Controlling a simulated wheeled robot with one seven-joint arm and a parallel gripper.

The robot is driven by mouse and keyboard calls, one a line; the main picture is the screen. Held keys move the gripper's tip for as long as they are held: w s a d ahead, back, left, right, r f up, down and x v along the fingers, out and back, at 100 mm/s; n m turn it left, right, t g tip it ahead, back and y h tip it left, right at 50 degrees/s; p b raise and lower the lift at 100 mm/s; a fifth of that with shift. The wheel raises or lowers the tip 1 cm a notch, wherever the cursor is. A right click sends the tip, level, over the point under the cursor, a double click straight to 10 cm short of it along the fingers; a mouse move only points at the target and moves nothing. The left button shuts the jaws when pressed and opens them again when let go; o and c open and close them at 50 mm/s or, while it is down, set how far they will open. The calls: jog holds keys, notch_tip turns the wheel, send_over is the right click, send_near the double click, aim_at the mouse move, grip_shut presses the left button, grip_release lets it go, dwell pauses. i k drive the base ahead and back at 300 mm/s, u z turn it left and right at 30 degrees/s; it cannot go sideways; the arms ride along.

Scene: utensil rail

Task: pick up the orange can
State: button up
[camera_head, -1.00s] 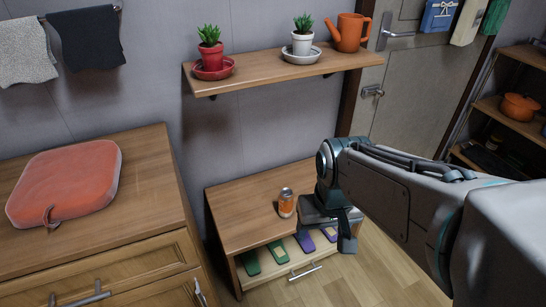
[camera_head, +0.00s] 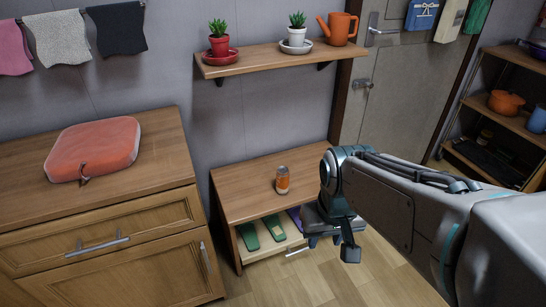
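The orange can (camera_head: 282,180) stands upright on the top of the low wooden cabinet (camera_head: 240,187). It has a silvery top and an orange body. My gripper (camera_head: 335,242) is to the right of the can and lower, beside the front right of the cabinet, pointing down. There is a clear gap between it and the can. The wrist above it hides part of the gripper, and I cannot make out how far apart its fingers are.
An open drawer under the cabinet top holds green items (camera_head: 250,236) and a purple one (camera_head: 295,217). A wall shelf (camera_head: 265,62) above carries two potted plants and an orange watering can (camera_head: 338,28). A red cushion (camera_head: 92,149) lies on the left counter.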

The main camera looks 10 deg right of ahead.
aim_at(282, 173)
jog(key=u, duration=0.15)
jog(key=i, duration=1.15)
jog(key=z, duration=0.25)
